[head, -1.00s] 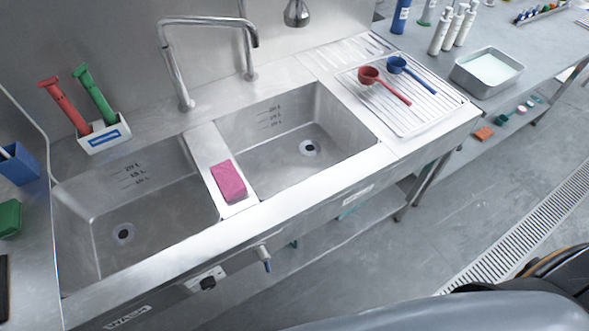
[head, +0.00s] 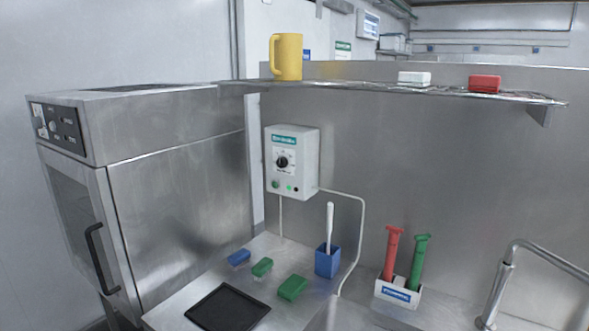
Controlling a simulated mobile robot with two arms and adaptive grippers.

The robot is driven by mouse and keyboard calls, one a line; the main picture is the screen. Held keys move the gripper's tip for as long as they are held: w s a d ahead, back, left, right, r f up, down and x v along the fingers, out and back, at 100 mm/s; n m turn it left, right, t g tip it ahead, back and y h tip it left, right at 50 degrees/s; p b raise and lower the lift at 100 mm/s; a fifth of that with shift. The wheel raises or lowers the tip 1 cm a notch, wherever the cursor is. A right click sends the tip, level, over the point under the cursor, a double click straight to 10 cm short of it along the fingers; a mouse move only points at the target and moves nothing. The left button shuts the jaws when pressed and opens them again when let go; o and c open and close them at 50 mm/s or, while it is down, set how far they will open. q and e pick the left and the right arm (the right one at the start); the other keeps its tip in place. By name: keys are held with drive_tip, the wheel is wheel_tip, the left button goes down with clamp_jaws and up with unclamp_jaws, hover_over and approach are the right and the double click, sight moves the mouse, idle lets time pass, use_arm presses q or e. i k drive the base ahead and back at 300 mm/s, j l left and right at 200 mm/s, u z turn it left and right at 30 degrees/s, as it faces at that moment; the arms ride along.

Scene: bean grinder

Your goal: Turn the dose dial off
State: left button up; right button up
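A pale wall-mounted control box (head: 291,160) hangs on the steel back wall in the head view, left of centre. It has a green label at its top and a round black dial (head: 282,162) in the middle of its face. Small indicators or buttons sit below the dial, one of them green. The dial's exact setting is too small to read. Neither of my grippers shows in this view.
A steel oven-like cabinet (head: 150,190) stands at left. A wire shelf (head: 440,94) above holds a yellow jug (head: 286,57). Below the box are a black tray (head: 228,307), a blue holder (head: 328,262), and a caddy (head: 398,292) with red and green tools. A faucet (head: 505,265) stands at right.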

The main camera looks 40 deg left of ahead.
sight(282, 163)
drive_tip(key=u, duration=1.45)
drive_tip(key=j+u, duration=0.15)
drive_tip(key=u, duration=0.3)
drive_tip(key=i+j+u, duration=0.1)
drive_tip(key=u, duration=0.35)
drive_tip(key=i+u, duration=0.15)
drive_tip(key=u, duration=0.35)
